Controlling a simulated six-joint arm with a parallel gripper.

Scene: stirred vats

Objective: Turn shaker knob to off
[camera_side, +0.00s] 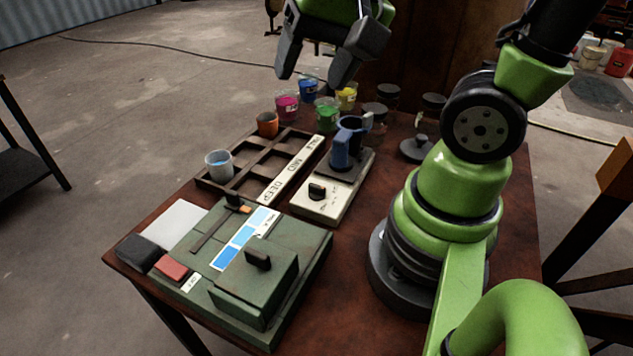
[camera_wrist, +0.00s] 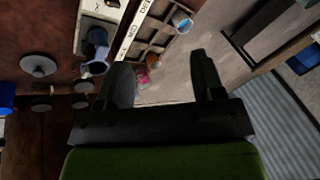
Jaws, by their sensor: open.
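The shaker is a cream box (camera_side: 328,204) with a dark plate and a blue clamp or holder (camera_side: 342,150) at its far end. Its small black knob (camera_side: 317,191) sits on the near part of the top face, beside faint markings that are too small to read. The shaker's cream body also shows at the top of the wrist view (camera_wrist: 101,10), with the blue holder (camera_wrist: 96,52) below it. My gripper (camera_side: 312,84) is open and empty, high above the far end of the table, well away from the knob. Its two dark fingers also show in the wrist view (camera_wrist: 163,78).
A green machine (camera_side: 262,283) with a black handle stands at the front left. A compartment tray (camera_side: 222,184) holds a cup of blue liquid (camera_side: 219,164) and an orange cup (camera_side: 267,124). Several colored jars, including a green one (camera_side: 327,114), stand at the back. Dark lidded jars stand right of them.

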